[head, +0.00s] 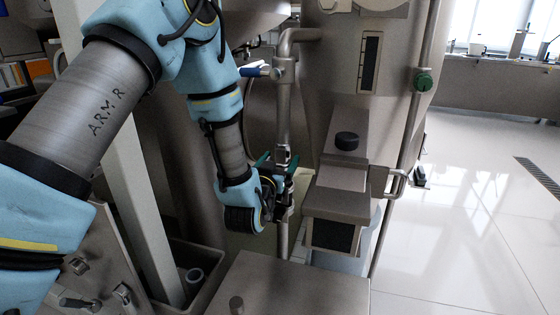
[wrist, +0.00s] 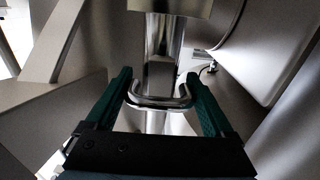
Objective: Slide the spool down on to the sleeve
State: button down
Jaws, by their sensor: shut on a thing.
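In the head view my gripper (head: 280,172) is at the upright pipe line in front of the large steel vessel, its green fingers on either side of the pipe. In the wrist view the green fingers (wrist: 162,98) are closed about a shiny steel piece with a rounded collar, which I take to be the spool (wrist: 160,78). It stands roughly upright, in line with the pipe. A narrower pipe (head: 283,240) runs down below my gripper in the head view. I cannot tell which part is the sleeve, or whether the spool touches it; my gripper hides much of the join.
A valve with a blue handle (head: 262,72) sits on the pipe above my gripper. A steel box with a black knob (head: 346,141) stands close on the right. A flat steel cover (head: 270,285) lies below. Open floor (head: 470,210) is at the right.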

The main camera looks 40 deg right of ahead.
jog(key=shift+w+a+f, duration=0.2)
jog(key=shift+a+f, duration=0.05)
jog(key=shift+f, duration=0.15)
jog(key=shift+c, duration=0.2)
grip_release()
jog(key=b+v, duration=0.1)
jog(key=v, duration=0.9)
jog(key=shift+s+a, duration=0.25)
jog(key=shift+a, duration=0.05)
jog(key=shift+r, duration=0.15)
